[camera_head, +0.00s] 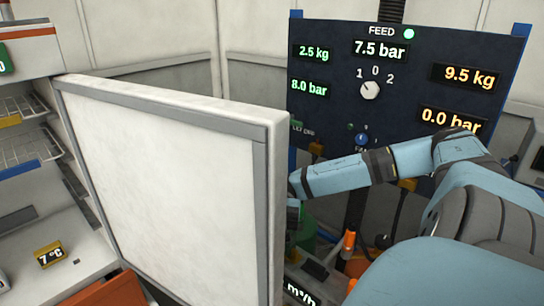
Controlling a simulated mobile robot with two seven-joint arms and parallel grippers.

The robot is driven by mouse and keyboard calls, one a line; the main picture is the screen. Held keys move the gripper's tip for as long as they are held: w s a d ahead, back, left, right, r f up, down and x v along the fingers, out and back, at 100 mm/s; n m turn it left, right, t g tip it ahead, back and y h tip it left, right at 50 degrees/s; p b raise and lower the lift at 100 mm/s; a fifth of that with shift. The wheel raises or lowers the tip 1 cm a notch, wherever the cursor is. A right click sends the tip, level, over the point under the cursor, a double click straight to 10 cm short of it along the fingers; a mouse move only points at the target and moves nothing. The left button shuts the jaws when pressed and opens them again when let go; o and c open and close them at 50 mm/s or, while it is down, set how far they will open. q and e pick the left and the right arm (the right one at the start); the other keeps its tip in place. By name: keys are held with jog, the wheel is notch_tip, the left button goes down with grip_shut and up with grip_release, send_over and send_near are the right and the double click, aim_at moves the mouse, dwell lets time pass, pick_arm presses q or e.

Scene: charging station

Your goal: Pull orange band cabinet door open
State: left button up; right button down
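The cabinet (25,53) with an orange band (27,33) along its top stands at the left. Its white door (165,180) with a grey frame stands wide open, hinged at the cabinet side and swung out toward me. Its inner face shows, and so do the shelves behind the opening. My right arm comes in from the right, and its wrist end reaches the door's free right edge. The fingers of my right gripper are hidden behind the door, so I cannot tell whether they touch it. My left gripper is out of view.
A dark blue panel (330,55) with readouts and a knob (369,90) stands at the back right. Valves and an orange-handled part (348,242) are below it, close to my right arm.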

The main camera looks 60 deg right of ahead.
jog(key=shift+s+f, duration=0.2)
jog(key=c, duration=1.3)
grip_release()
jog(key=shift+c, duration=0.2)
jog(key=shift+s+d+r, duration=0.1)
jog(key=shift+d, duration=0.05)
jog(key=shift+r, duration=0.1)
jog(key=b+v, duration=0.3)
jog(key=v, duration=1)
jog(key=shift+d, duration=0.4)
